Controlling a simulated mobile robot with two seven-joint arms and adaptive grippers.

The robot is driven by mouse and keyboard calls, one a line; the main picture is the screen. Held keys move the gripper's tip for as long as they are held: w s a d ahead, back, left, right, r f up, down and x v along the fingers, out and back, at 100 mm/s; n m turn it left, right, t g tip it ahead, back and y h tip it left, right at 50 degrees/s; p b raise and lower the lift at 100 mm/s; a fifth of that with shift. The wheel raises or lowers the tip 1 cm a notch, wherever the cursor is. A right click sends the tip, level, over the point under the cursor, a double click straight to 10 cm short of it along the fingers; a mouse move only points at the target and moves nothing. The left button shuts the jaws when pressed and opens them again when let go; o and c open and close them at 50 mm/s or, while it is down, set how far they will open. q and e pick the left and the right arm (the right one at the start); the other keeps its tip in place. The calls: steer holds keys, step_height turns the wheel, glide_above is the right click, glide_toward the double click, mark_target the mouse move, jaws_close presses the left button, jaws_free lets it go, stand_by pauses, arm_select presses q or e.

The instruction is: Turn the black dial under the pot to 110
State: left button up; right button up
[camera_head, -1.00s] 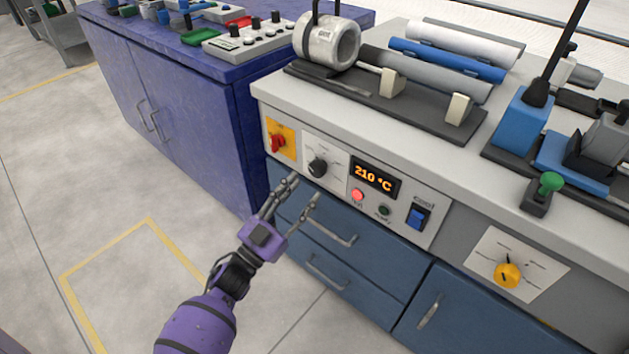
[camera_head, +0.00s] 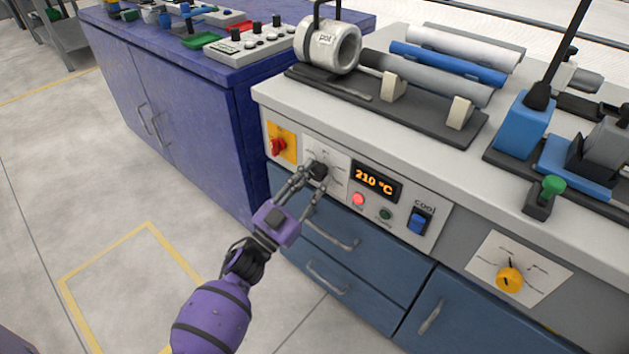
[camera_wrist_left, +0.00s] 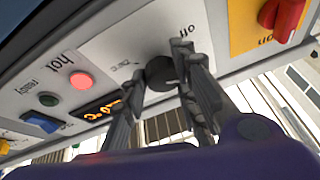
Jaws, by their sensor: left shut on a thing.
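The black dial (camera_head: 319,169) sits on a white plate on the front panel, below the bench edge under the white pot (camera_head: 329,44). My left gripper (camera_head: 312,180) is at the dial, its fingers shut on it. In the left wrist view, the dial (camera_wrist_left: 160,72) shows between the fingers, with "off" printed near it. The fingers partly hide the dial and its scale, so I cannot read its setting. The orange display (camera_head: 375,181) to its right reads 210 °C. My right gripper is not in view.
A red switch (camera_head: 278,146) on a yellow plate is just left of the dial. A lit red "hot" lamp (camera_head: 358,199), a dark green lamp (camera_head: 385,214) and a blue "cool" switch (camera_head: 417,221) are to the right. Drawer handles (camera_head: 333,236) stick out below.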

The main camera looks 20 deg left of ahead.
arm_select(q)
steer(key=shift+s+d+f+m+g+h, duration=0.1)
steer(key=shift+d+f+m+g+h, duration=0.1)
steer(key=shift+m+h, duration=0.25)
steer(key=shift+d+f+m+g+h, duration=0.1)
steer(key=shift+m+g+h, duration=0.15)
steer(key=shift+m, duration=0.4)
steer(key=o, duration=1)
steer(key=shift+r, duration=0.1)
steer(key=shift+a, duration=0.15)
steer(key=v, duration=1.2)
